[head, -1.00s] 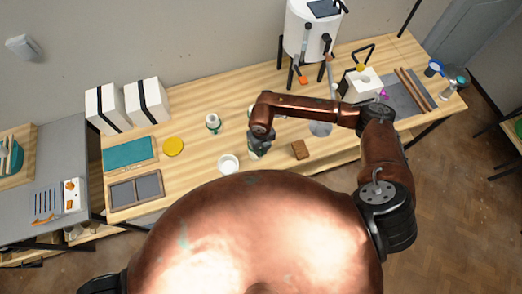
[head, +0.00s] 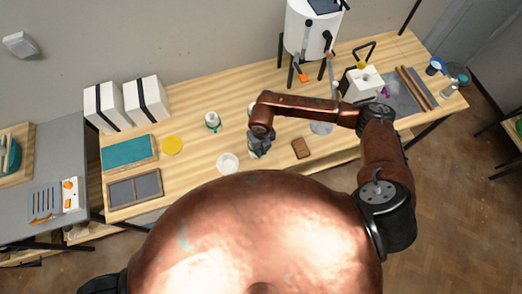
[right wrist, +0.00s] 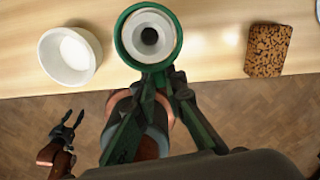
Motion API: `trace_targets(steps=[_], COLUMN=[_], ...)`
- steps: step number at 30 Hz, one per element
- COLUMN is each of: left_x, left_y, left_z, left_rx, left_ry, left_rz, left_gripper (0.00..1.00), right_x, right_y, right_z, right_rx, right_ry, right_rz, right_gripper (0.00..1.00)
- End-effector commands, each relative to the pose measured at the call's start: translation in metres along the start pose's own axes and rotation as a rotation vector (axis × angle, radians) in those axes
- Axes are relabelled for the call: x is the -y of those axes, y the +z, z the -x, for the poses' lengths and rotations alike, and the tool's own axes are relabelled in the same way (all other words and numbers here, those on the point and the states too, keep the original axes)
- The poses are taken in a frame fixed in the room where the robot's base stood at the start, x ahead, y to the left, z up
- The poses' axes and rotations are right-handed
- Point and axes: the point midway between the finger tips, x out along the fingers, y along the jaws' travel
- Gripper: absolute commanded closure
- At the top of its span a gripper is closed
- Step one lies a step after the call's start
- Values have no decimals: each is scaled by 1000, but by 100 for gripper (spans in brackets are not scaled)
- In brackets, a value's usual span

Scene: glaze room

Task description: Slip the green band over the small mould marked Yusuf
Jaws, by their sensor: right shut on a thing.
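My right gripper (right wrist: 160,88) is shut on the rim of the green band (right wrist: 122,40), at its near side. In the right wrist view the band rings a white round mould (right wrist: 166,30) with a dark central hole. I cannot tell whether the band is around the mould or just above it. In the head view my right gripper (head: 258,148) hangs over the front of the bench and hides most of this mould. Another small white mould with green on it (head: 212,122) stands to the left. No name is readable. My left gripper (right wrist: 68,125) is open and empty, over the floor.
A white bowl (head: 228,163) stands left of my right gripper, and a brown speckled block (head: 301,148) lies to the right. A yellow disc (head: 172,145) and a teal tray (head: 127,152) are farther left. The bench edge is close.

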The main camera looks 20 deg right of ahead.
Motion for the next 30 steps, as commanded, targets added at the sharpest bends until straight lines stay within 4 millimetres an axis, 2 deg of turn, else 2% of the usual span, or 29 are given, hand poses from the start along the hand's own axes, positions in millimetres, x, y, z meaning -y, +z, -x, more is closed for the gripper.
trace_targets(steps=[21, 30], left_x=[-1, -1], left_y=[2, 2], left_z=[-14, -14], left_rx=[1, 1], left_ry=[1, 1], left_rz=[1, 1], left_gripper=[60, 60], right_x=[0, 0], right_y=[0, 0], right_z=[-16, -17], right_rx=[0, 0], right_ry=[0, 0], right_rz=[0, 0], right_gripper=[100, 100])
